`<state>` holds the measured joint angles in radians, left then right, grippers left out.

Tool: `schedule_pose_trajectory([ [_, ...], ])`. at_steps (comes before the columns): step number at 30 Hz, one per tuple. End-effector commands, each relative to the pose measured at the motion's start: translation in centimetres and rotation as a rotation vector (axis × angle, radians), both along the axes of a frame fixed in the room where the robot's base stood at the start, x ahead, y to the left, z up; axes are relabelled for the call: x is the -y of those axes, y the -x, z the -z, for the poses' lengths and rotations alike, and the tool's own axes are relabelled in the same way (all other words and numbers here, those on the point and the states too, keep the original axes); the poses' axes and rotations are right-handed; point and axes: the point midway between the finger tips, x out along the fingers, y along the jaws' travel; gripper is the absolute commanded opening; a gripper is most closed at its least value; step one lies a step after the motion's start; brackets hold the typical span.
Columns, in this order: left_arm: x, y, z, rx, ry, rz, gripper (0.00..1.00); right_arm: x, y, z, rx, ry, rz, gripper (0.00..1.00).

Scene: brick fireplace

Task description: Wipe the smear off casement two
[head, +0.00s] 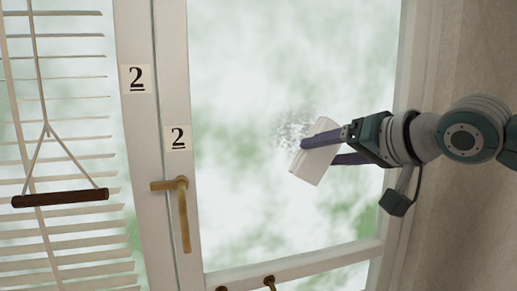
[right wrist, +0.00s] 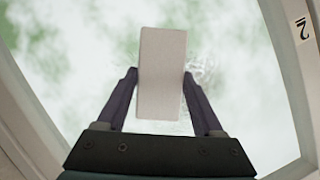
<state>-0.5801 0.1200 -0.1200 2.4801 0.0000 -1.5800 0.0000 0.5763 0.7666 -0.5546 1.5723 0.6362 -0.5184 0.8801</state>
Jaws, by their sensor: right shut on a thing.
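The casement marked two (head: 176,139) has a large pane in a white frame. A whitish speckled smear (head: 288,130) shows on its glass, partly hidden by the pad and my gripper. In the right wrist view the smear (right wrist: 203,72) shows beside the pad's right edge. My right gripper (head: 318,150) is shut on a pale flat pad (head: 313,165), held tilted in front of the pane at the smear. In the right wrist view the pad (right wrist: 162,75) sits between both fingers. I cannot tell whether it touches the glass. My left gripper is not in view.
A brass handle (head: 183,212) sits on the casement's left stile. At left hang slatted blinds (head: 75,226) with a cord and a dark wooden bar (head: 60,198). A plain wall (head: 480,60) is at right.

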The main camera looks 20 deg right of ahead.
Motion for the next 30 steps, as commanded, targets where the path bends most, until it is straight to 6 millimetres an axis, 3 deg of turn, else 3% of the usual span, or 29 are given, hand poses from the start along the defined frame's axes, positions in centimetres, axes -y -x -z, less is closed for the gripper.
schedule_pose_trajectory([
  [9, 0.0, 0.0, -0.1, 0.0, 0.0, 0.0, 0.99, 1.7, 0.0, 0.0, 0.0, 0.001, 0.0, 0.15],
  [23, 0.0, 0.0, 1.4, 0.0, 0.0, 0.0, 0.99, 5.0, -0.4, 0.0, 0.001, 0.001, 0.001, 0.15],
  [30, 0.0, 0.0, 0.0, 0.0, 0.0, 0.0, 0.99, 5.0, -0.3, -1.5, 0.004, 0.0, 0.001, 0.15],
])
